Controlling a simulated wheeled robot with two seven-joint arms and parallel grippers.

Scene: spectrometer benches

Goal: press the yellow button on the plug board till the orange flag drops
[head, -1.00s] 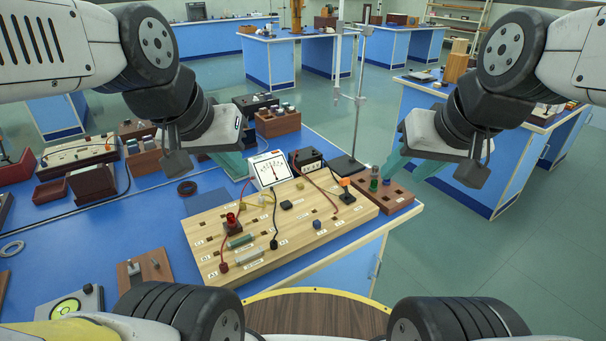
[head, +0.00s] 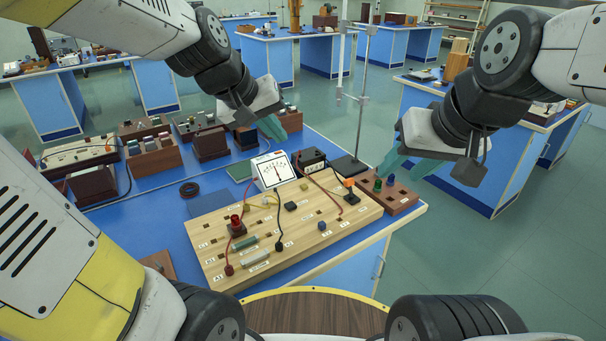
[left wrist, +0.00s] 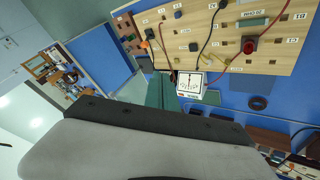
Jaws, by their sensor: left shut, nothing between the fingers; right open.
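The wooden plug board (head: 302,222) lies on the blue bench, with wires and small blocks on it. An orange piece (head: 348,183), which looks like the flag, shows raised on a black block at its right end. A small yellow part (head: 270,200) sits near the board's back left edge; I cannot tell whether it is the button. My left gripper (head: 273,130) is shut and empty, above the bench behind the board, touching nothing on it. Its teal fingers show in the left wrist view (left wrist: 161,92). My right gripper (head: 394,166) is open beside the board's right end.
A white needle meter (head: 272,171) and a black box (head: 310,160) stand behind the board. A brown block with green knobs (head: 398,196) adjoins its right end. A metal stand (head: 362,95) rises behind. A red lamp-like part (head: 236,222) stands on the board.

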